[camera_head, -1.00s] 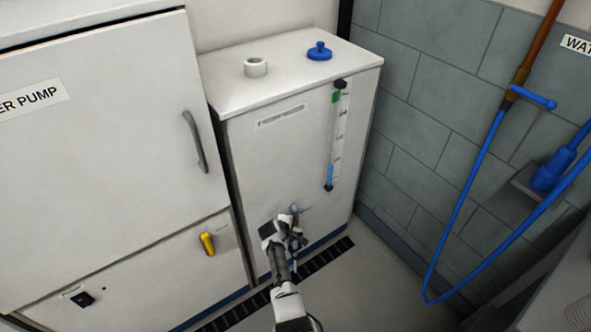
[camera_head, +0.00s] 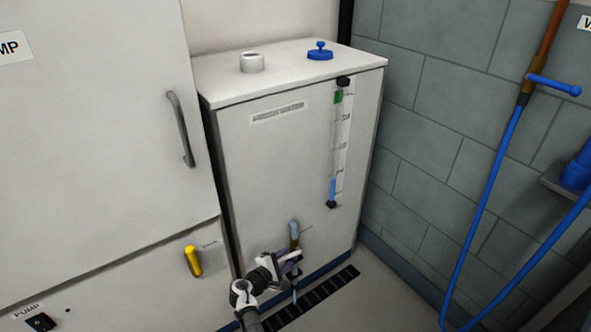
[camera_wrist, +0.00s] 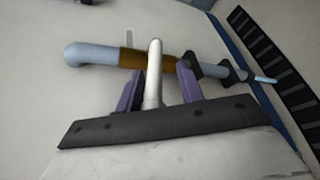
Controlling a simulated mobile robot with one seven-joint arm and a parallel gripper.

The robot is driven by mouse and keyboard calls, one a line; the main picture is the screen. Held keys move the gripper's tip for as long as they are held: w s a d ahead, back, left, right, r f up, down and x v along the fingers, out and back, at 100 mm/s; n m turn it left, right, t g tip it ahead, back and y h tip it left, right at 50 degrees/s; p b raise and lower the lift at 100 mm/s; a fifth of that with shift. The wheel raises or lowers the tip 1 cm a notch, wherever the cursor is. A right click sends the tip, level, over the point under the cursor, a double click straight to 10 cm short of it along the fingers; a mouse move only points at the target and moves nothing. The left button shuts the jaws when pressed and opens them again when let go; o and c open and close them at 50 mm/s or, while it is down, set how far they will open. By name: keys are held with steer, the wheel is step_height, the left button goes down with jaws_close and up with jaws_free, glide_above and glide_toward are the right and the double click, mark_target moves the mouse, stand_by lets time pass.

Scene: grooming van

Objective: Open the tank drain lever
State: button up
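The fresh water tank (camera_head: 270,170) is a white cabinet with a drain pipe low on its front (camera_head: 294,230). In the wrist view the pipe has a blue-grey elbow (camera_wrist: 90,54), a brown section (camera_wrist: 132,61) and dark fittings toward a light blue tip (camera_wrist: 265,79). The silver drain lever (camera_wrist: 153,78) stands across the pipe, pointing toward my gripper. My gripper (camera_wrist: 160,88) is open, with one purple finger on each side of the lever and small gaps visible. In the head view my gripper (camera_head: 290,262) hides the lever and most of the lower pipe.
A black floor grate (camera_head: 325,293) lies below the tank front. The pump cabinet (camera_head: 100,150) with a yellow handle (camera_head: 193,261) stands at left. A blue hose (camera_head: 480,190) hangs on the right wall. A level gauge (camera_head: 338,145) is on the tank front.

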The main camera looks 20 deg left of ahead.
steer(key=f+p+v, duration=0.1)
steer(key=p+v, duration=0.4)
steer(key=v, duration=0.9)
steer(key=w+d+r+m+g+y, duration=0.1)
steer(key=w+d+r+m, duration=0.2)
steer(key=w+r+m, duration=0.4)
steer(key=w+d+r+m+g+y, duration=0.1)
steer(key=w+d+r+m, duration=0.3)
steer(key=r, duration=0.5)
step_height(320, 180, up, 23)
steer(key=w+m+t+y+p, duration=0.2)
steer(key=m+t+y, duration=0.1)
steer(key=t+y, duration=0.1)
steer(key=shift+w+d+y, duration=0.25)
steer(key=shift+d+y, duration=0.25)
steer(key=shift+y, duration=0.1)
